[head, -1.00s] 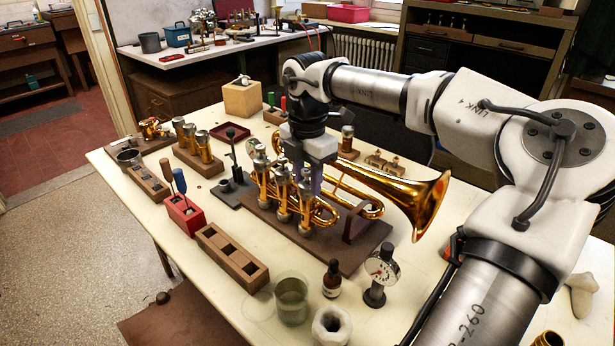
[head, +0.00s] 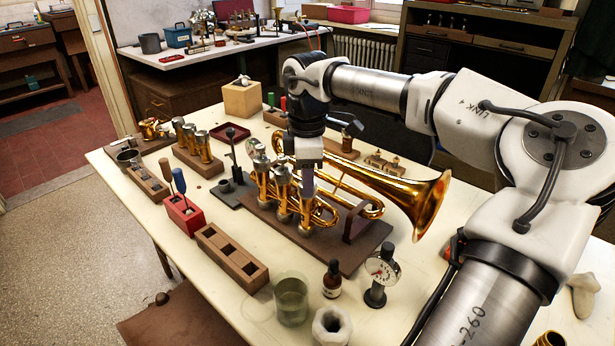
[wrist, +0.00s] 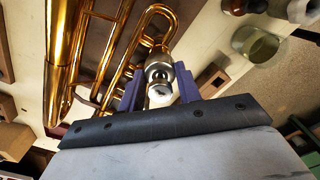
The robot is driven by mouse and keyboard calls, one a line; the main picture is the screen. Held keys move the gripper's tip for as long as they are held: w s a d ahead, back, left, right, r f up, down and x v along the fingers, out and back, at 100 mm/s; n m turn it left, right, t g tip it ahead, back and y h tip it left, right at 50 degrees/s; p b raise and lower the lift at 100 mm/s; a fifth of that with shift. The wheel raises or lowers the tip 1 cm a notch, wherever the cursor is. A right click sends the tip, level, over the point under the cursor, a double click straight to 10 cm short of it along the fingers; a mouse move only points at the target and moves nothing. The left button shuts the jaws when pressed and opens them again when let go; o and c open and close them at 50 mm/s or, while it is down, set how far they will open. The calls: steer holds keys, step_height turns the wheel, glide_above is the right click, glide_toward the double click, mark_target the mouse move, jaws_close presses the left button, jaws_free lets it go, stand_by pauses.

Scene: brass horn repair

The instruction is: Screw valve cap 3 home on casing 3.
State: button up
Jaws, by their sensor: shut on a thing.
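The brass trumpet (head: 425,205) lies on a brown board (head: 330,258), its bell to the right and its valve casings standing upright. My gripper (head: 307,180) points down over the casing nearest the bell, casing 3. The thread is hidden. Two other capped valves (head: 282,170) stand just left of my gripper.
A dark stand (head: 234,165) is close on the left.

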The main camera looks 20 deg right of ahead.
steer(key=shift+m, duration=1.2)
steer(key=m, duration=0.5)
steer(key=o, duration=1.2)
steer(key=shift+c, duration=0.2)
steer(key=shift+r, duration=0.1)
